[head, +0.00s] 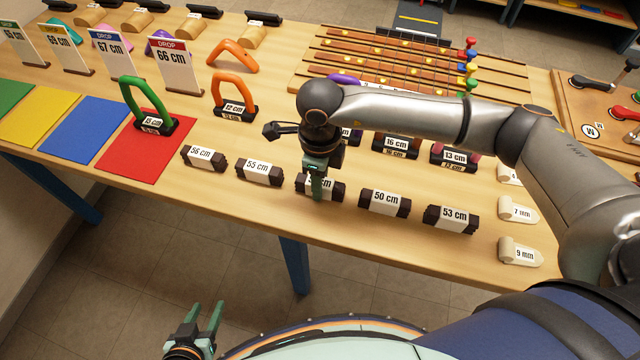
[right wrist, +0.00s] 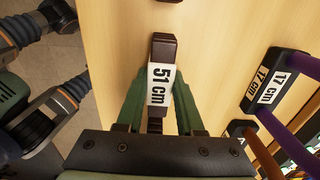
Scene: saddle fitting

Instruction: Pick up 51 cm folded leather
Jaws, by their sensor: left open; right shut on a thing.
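The 51 cm folded leather (right wrist: 160,85) is a dark brown block with a white label reading 51 cm. In the right wrist view it lies between the green fingers of my right gripper (right wrist: 158,100), which is shut on it. In the head view the leather (head: 338,190) is in the front row, partly hidden by my right gripper (head: 318,190), which points down over it. I cannot tell whether it is clear of the table. My left gripper (head: 205,322) is open and empty, low in front of the table.
In the same row lie the 56 cm (head: 203,158), 55 cm (head: 259,172), 50 cm (head: 385,203) and 53 cm (head: 450,218) leathers. Behind stand arches with labelled bases, such as 16 cm (head: 396,145). Coloured mats, including a red mat (head: 130,160), lie at left.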

